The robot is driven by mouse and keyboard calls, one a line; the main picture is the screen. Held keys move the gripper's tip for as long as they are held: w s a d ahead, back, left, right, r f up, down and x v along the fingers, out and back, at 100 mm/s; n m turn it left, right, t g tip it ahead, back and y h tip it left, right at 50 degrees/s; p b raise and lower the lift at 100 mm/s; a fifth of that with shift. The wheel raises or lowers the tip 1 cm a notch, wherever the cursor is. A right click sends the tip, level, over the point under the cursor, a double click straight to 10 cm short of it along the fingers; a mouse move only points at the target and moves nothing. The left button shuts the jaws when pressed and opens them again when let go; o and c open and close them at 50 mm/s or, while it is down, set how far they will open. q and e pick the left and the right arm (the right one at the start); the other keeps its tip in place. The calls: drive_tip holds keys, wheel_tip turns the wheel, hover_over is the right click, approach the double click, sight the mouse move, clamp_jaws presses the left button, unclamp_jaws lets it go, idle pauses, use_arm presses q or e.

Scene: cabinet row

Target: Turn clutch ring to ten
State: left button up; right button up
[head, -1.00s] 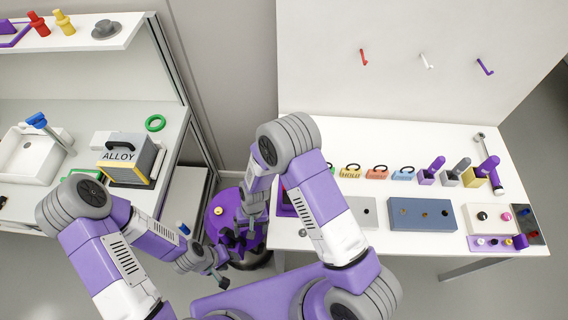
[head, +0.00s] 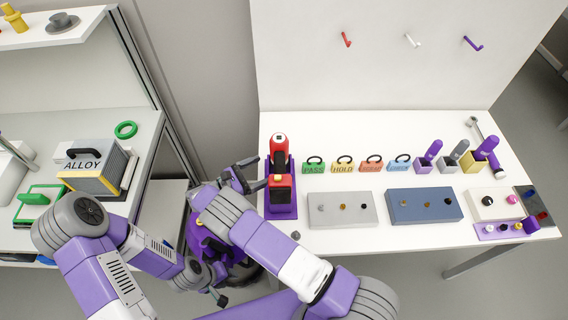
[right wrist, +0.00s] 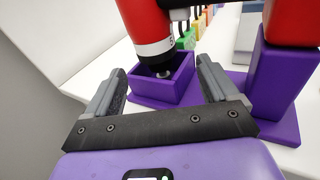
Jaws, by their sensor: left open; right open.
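A red power driver (head: 279,143) stands nose down in a purple stand (head: 281,207) at the left end of the white table. The right wrist view shows its red body (right wrist: 145,15), a white ring with a dark mark (right wrist: 155,47), a dark collar, and a metal tip over a purple square socket (right wrist: 160,90). My right gripper (head: 258,171) is open just left of the driver. In the right wrist view its fingers (right wrist: 160,78) straddle the nose and socket with gaps showing. My left gripper (head: 221,285) is open and empty, low by my base.
A purple post with a red block (head: 281,181) stands close in front of the driver. Tagged blocks (head: 313,168), a grey panel (head: 341,210) and a blue panel (head: 424,205) lie to the right. A left counter holds an ALLOY box (head: 92,174).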

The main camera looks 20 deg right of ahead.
drive_tip(key=shift+w+d+n, duration=0.15)
drive_tip(key=shift+w+n, duration=0.05)
drive_tip(key=shift+n, duration=0.1)
drive_tip(key=shift+w+d+r, duration=0.1)
drive_tip(key=shift+d+r, duration=0.1)
drive_tip(key=shift+d, duration=0.1)
drive_tip(key=x, duration=0.6)
drive_tip(key=shift+w+d+r, duration=0.1)
drive_tip(key=shift+d+r, duration=0.05)
drive_tip(key=shift+d, duration=0.25)
drive_tip(key=shift+c, duration=0.4)
